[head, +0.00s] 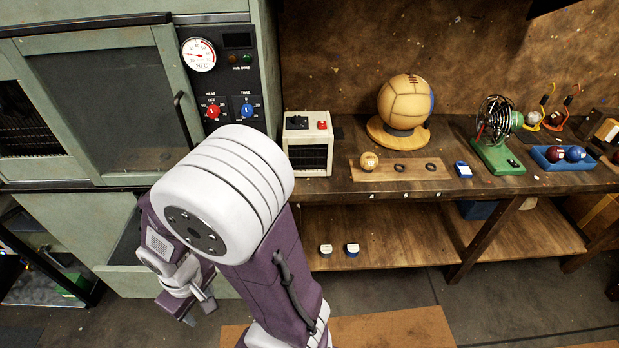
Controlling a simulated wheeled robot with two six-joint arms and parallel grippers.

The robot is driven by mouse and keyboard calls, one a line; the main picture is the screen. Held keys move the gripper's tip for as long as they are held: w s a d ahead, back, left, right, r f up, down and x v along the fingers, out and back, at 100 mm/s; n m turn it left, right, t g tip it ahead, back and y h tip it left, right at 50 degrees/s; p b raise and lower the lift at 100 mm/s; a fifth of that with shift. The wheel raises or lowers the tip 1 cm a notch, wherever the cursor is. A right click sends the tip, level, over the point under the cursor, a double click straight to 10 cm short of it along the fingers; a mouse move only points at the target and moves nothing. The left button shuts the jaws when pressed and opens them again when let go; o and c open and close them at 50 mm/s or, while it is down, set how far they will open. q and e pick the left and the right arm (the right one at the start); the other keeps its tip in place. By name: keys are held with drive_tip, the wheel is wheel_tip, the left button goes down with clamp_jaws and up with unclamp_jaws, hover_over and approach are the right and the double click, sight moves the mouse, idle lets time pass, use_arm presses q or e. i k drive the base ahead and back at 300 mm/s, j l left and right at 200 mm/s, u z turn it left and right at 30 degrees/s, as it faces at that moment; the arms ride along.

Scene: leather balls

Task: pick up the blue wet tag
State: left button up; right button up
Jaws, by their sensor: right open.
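I cannot make out which thing is the blue wet tag. A small blue square piece with a pale top (463,169) lies on the bench, right of a wooden board. My right gripper (199,311) is open and empty, pointing down at the lower left in front of the green cabinet, well left of these pieces. My left gripper is out of view.
On the wooden bench (345,187) stand a white box (308,145), a big leather ball (405,101) on a wooden stand, a green-based wire cage (496,124) and a blue tray (545,164) with balls. The lower shelf (410,240) has free room right of the small pieces.

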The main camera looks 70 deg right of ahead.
sight(462, 169)
drive_tip(key=z, duration=3.45)
